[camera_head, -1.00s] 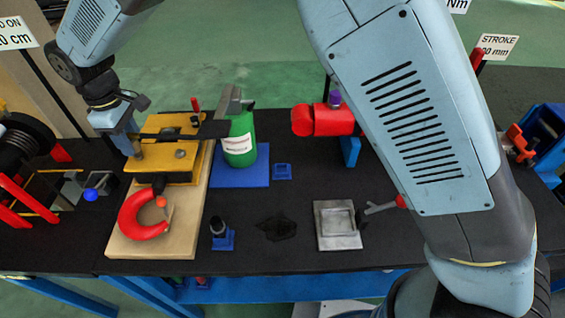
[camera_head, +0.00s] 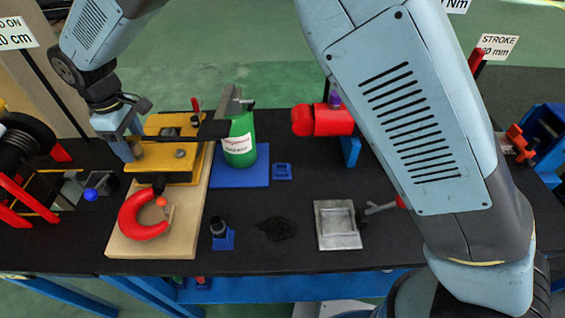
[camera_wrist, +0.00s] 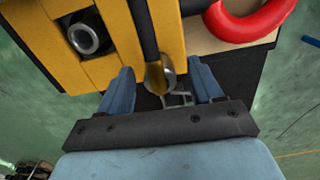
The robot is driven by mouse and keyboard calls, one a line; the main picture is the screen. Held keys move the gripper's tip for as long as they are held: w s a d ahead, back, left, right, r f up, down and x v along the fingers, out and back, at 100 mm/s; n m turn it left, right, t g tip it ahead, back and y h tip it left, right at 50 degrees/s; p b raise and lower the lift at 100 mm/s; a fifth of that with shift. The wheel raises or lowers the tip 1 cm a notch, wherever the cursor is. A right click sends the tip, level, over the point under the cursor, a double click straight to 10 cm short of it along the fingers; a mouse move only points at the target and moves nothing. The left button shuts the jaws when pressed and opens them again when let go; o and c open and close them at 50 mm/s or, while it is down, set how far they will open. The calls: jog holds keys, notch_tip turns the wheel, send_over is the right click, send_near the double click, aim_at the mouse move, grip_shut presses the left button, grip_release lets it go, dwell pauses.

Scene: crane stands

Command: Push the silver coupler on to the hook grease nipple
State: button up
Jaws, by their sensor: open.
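My gripper (camera_wrist: 162,86) is open, its two blue fingers on either side of the end of a black hose (camera_wrist: 144,30). The hose ends in a brass-coloured piece with a silver round part, seemingly the coupler (camera_wrist: 168,74), between the fingers with gaps on both sides. In the head view my gripper (camera_head: 134,148) is at the left end of the yellow hook block (camera_head: 172,162). The red hook (camera_head: 140,216) lies in front of the block and also shows in the wrist view (camera_wrist: 247,22). I cannot make out the grease nipple for certain.
A silver ring (camera_wrist: 86,38) sits in a dark recess of the yellow block. A green container (camera_head: 239,143) stands on a blue base (camera_head: 238,180) right of the block. A grey square tray (camera_head: 338,226) lies farther right. A reel stand with red bars (camera_head: 22,200) is at left.

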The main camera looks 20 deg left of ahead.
jog(key=shift+r, duration=0.15)
jog(key=shift+r, duration=2.35)
notch_tip(320, 180, up, 14)
